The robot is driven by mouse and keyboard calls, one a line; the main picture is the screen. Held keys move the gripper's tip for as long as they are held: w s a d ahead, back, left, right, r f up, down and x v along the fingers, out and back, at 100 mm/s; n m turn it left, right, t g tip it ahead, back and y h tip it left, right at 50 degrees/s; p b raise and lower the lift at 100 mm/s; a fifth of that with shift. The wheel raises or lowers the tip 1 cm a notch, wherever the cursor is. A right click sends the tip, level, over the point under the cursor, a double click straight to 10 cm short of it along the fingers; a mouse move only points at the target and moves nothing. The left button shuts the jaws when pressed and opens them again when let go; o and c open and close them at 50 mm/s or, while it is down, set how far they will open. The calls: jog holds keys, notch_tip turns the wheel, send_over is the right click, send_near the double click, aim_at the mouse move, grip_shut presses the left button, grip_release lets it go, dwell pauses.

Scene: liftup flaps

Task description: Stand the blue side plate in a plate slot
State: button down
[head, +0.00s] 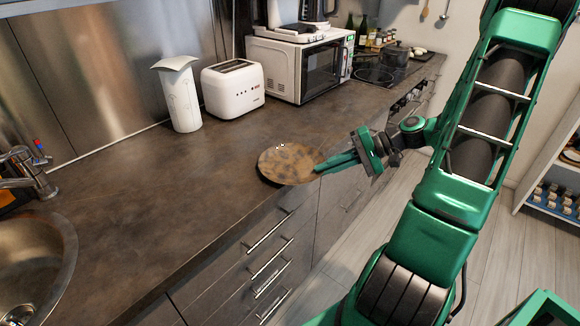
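I see no blue side plate in the head view. The only plate in view is a round, brownish plate (288,164) with dark mottled spots, by the front edge of the dark counter. It looks about flat. I cannot tell whether it rests on the counter or is just above it. My gripper (319,169) reaches in from the right, with its green fingertips at the plate's right rim. The fingers look close together, but the view is too small to tell whether they are shut on the rim. No plate slot or rack can be made out.
A white toaster (233,88), a white paper-roll-like cylinder (181,97) and a microwave (298,70) stand along the back of the counter (150,190). A sink (30,262) is at the left. Drawers with bar handles (268,232) lie below the edge. The counter's middle is clear.

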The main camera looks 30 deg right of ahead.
jog(key=shift+r, duration=0.1)
dwell(0.3)
jog(key=s+a+r, duration=0.4)
jog(key=a+r, duration=0.7)
jog(key=shift+d+f, duration=0.1)
dwell(0.5)
jog(key=w+d+f, duration=0.4)
jog(key=d+f, duration=0.4)
jog(key=d, duration=0.3)
jog(key=shift+f, duration=0.35)
jog(key=shift+a, duration=0.1)
